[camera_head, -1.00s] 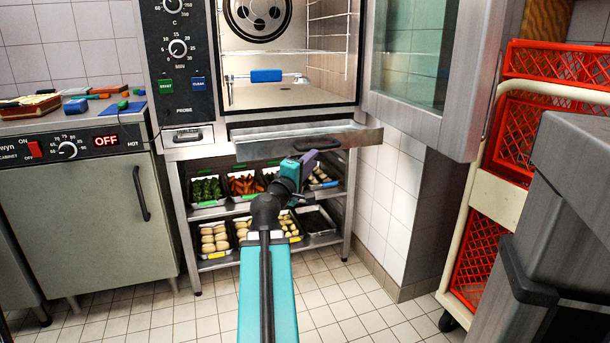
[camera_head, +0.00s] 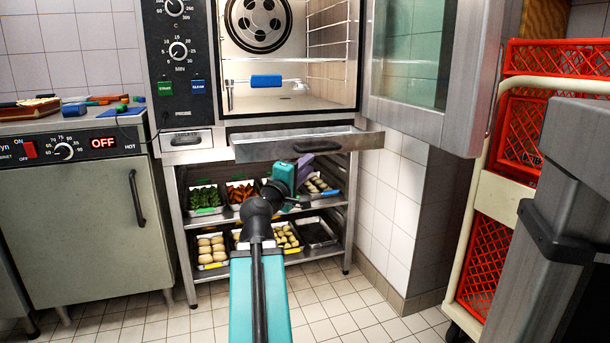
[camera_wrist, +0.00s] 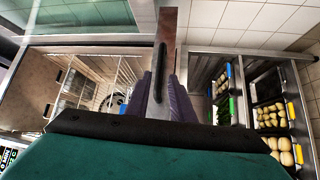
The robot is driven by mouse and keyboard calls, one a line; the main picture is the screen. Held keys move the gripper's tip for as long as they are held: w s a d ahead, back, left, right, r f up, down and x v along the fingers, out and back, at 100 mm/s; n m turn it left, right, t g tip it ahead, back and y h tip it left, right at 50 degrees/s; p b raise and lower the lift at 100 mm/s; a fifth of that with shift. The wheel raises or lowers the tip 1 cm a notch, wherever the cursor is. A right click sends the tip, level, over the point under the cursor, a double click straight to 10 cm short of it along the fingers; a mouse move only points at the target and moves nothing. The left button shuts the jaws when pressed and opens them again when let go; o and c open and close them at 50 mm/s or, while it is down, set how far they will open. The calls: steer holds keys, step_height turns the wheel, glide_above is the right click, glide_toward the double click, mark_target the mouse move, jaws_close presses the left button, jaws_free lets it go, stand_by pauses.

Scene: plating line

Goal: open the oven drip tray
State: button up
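The oven drip tray (camera_head: 250,150) is a shallow steel tray under the oven chamber. It stands out from the oven front, with its upper edge and part of its inside showing. Its dark bar handle (camera_head: 318,146) is on the front panel. My gripper (camera_head: 306,161), teal with purple fingers, is just below and in front of the handle. In the wrist view my gripper (camera_wrist: 161,92) has its fingers apart, with the steel front and dark handle (camera_wrist: 160,68) seen between and beyond them. Whether they touch the handle is unclear.
The oven door (camera_head: 420,75) stands open at the right. Below the tray, a rack (camera_head: 350,200) holds several food pans. A hot cabinet (camera_head: 80,220) stands left, and a cart with red crates (camera_head: 520,135) right. The floor in front is clear.

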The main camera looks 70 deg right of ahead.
steer(key=shift+a, duration=0.25)
steer(key=shift+w, duration=0.1)
stand_by(0.5)
